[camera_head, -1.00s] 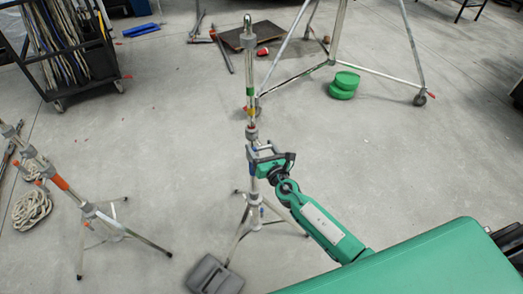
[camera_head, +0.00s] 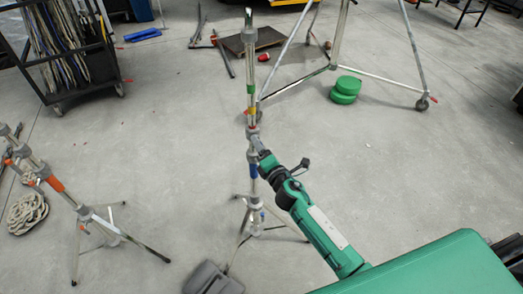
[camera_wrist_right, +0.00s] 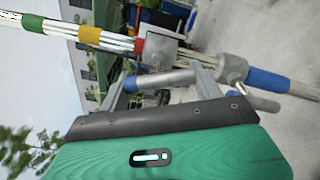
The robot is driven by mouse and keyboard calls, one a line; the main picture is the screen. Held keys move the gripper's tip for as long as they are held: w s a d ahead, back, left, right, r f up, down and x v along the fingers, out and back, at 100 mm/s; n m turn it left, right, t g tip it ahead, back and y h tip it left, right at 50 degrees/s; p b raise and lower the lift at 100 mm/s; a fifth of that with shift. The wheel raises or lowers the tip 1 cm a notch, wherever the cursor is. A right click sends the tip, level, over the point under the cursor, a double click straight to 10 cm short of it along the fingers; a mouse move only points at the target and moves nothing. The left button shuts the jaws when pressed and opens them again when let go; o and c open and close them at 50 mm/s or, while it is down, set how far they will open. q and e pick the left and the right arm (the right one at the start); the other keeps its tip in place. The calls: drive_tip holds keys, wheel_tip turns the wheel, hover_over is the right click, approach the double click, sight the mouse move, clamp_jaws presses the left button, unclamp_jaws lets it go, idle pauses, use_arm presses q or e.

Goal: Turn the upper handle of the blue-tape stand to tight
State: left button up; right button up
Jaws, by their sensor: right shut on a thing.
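The blue-tape stand stands upright in the head view, with its blue tape band (camera_head: 254,170) below the gripper. In the right wrist view the blue tape (camera_wrist_right: 268,82) is at the right, beside a grey collar (camera_wrist_right: 232,69). Another grey collar (camera_wrist_right: 158,50) with a red mark is farther up the pole. My right gripper (camera_head: 257,142) is at the upper collar, just above the blue tape. Its fingers (camera_wrist_right: 160,80) are shut on a short grey bar, the upper handle (camera_wrist_right: 162,81). The exact finger contact is partly hidden. My left gripper is not in view.
A second stand with orange tape (camera_head: 56,184) is at the left, near coiled rope (camera_head: 28,212). A grey weight (camera_head: 208,279) lies by the stand's foot. A cable cart (camera_head: 75,50) and a tall tripod (camera_head: 415,60) stand behind.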

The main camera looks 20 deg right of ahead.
drive_tip(key=shift+r+m, duration=0.1)
drive_tip(key=shift+m, duration=1.4)
drive_tip(key=o, duration=1)
drive_tip(key=shift+s+d+b, duration=0.3)
drive_tip(key=shift+s+b, duration=0.2)
drive_tip(key=shift+s, duration=1.8)
drive_tip(key=shift+s+d+b, duration=0.3)
drive_tip(key=shift+s+b, duration=0.2)
drive_tip(key=shift+s, duration=1.75)
drive_tip(key=shift+s+d+b, duration=0.3)
drive_tip(key=shift+s+b, duration=0.2)
drive_tip(key=shift+s, duration=1.8)
